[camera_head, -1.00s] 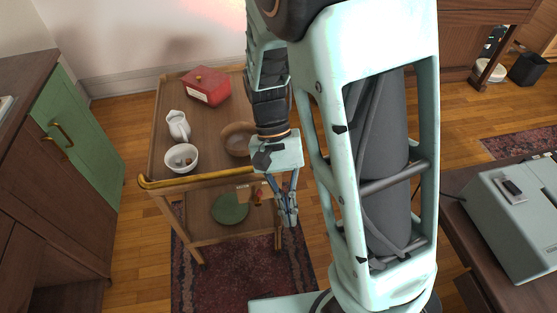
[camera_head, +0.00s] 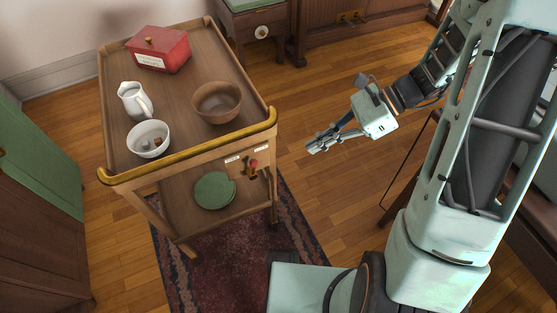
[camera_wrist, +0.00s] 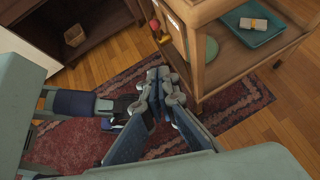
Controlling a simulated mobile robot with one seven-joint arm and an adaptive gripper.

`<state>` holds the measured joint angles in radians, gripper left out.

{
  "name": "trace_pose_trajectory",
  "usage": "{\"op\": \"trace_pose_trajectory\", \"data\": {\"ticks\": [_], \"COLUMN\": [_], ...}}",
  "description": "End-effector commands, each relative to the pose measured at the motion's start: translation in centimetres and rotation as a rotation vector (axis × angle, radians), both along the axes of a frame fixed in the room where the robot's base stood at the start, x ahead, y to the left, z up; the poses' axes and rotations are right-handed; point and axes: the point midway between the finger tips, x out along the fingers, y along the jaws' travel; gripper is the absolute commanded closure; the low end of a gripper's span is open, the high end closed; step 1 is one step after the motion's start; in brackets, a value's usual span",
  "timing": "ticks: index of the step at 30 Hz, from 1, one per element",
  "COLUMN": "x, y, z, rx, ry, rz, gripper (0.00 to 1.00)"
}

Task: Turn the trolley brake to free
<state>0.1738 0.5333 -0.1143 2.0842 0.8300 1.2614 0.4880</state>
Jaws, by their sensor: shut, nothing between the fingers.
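The wooden trolley (camera_head: 190,166) stands at the left in the head view, with a yellow push handle along its near edge. The brake lever (camera_head: 253,165) has a red knob and sits on the trolley's front panel, below the handle's right end. Two small pale labels are above it, too small to read; its setting is unclear. In the wrist view the red knob (camera_wrist: 154,25) shows near the top. My gripper (camera_head: 314,147) is shut and empty, to the right of the trolley and apart from the lever. Its fingers (camera_wrist: 160,82) fill the wrist view's middle.
On the trolley top are a red box (camera_head: 160,50), a white jug (camera_head: 135,100), a white bowl (camera_head: 149,138) and a brown bowl (camera_head: 217,102). A green plate (camera_head: 214,191) lies on the lower shelf. Floor is clear right of the trolley.

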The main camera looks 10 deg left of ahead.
Motion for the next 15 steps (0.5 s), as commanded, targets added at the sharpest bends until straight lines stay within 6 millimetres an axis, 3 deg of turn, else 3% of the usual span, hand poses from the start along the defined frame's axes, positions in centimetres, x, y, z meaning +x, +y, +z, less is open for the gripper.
{"op": "trace_pose_trajectory", "data": {"ticks": [7,15], "x": [-0.2,-1.4], "y": [1.5,5.7], "z": [-1.4,-5.1], "rx": [0.01,0.008], "ry": [0.005,0.005], "rz": [-0.015,-0.011], "gripper": [1.0,1.0]}}
